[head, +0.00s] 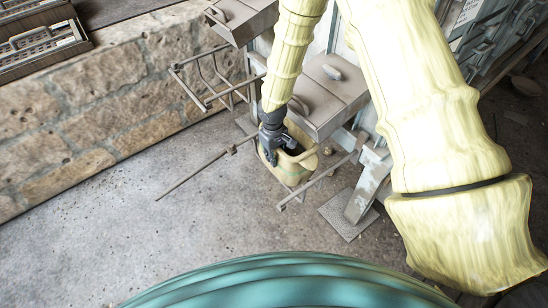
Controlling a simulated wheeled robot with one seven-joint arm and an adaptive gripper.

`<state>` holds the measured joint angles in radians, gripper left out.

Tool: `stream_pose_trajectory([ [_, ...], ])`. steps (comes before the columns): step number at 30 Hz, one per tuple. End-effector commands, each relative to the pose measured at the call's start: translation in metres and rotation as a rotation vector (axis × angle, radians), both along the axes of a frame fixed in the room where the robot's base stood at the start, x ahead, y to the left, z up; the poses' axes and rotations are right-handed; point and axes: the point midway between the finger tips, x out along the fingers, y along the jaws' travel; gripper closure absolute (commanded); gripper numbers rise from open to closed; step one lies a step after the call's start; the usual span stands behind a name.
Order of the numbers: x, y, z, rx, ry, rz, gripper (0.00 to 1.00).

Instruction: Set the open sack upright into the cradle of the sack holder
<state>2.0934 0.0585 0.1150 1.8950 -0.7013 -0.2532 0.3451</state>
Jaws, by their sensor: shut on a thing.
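The fingertips are partly hidden against the dark mouth. The sack holder shows as metal bars around the sack: a long rod (190,178) to the left and a shorter arm (318,182) to the right. The sack is between these bars. I cannot tell whether it rests in the cradle or hangs.
A grey metal box (330,92) stands just behind the sack. A wire rack (208,84) sticks out at upper left by the stone wall (110,90). A post on a flat base plate (347,216) stands to the right. The floor (170,240) in front is clear.

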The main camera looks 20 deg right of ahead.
Motion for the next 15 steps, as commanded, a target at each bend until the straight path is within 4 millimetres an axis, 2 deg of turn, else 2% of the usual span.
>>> stream_pose_trajectory([
  [1, -0.0015, 0.0019, -0.0069, 0.000, 0.003, 0.002, 1.00],
  [13, -0.0010, 0.0020, -0.0105, 0.000, 0.001, 0.002, 1.00],
  [14, -0.0010, 0.0021, -0.0103, 0.000, 0.001, 0.002, 0.77],
  [15, -0.0010, 0.0021, -0.0101, 0.001, 0.001, 0.002, 0.70],
])
